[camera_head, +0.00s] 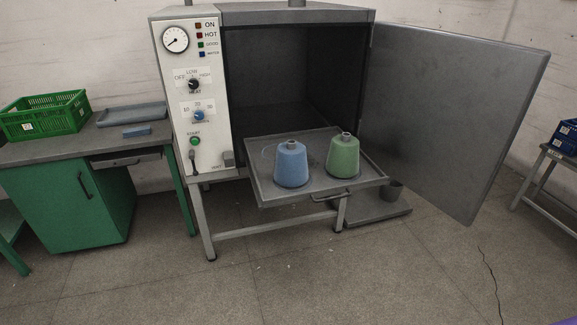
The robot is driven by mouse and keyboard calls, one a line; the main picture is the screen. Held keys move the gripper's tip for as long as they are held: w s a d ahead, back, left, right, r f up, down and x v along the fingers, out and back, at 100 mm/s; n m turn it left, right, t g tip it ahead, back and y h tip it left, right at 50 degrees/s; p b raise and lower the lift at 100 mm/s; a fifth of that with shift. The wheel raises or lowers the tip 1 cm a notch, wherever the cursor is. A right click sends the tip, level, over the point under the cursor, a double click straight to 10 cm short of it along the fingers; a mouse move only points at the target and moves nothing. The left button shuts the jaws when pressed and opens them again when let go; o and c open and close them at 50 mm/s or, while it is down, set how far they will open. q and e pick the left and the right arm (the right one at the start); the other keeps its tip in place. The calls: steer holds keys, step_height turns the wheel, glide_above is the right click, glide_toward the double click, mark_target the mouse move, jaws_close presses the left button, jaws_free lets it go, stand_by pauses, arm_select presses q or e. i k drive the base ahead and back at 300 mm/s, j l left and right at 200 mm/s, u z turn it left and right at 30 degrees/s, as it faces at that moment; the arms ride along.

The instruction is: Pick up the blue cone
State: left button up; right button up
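The blue cone (291,165) stands upright on a grey pull-out tray (272,193) in front of the open machine chamber. A green cone (343,157) stands upright just to its right on the same tray, with a small gap between them. Neither of my grippers shows in the head view. Nothing touches or covers the blue cone.
The grey machine (296,14) has its door (460,110) swung wide open to the right. A green workbench (75,205) at the left holds a green crate (45,117) and a grey tray (132,115). A blue crate (567,137) stands at the far right. The floor in front is clear.

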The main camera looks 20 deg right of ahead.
mark_target(291, 169)
steer(key=i+l, duration=0.2)
steer(key=l, duration=0.15)
steer(key=i+l, duration=0.2)
steer(key=l, duration=0.15)
steer(key=i+l, duration=0.2)
steer(key=l, duration=0.2)
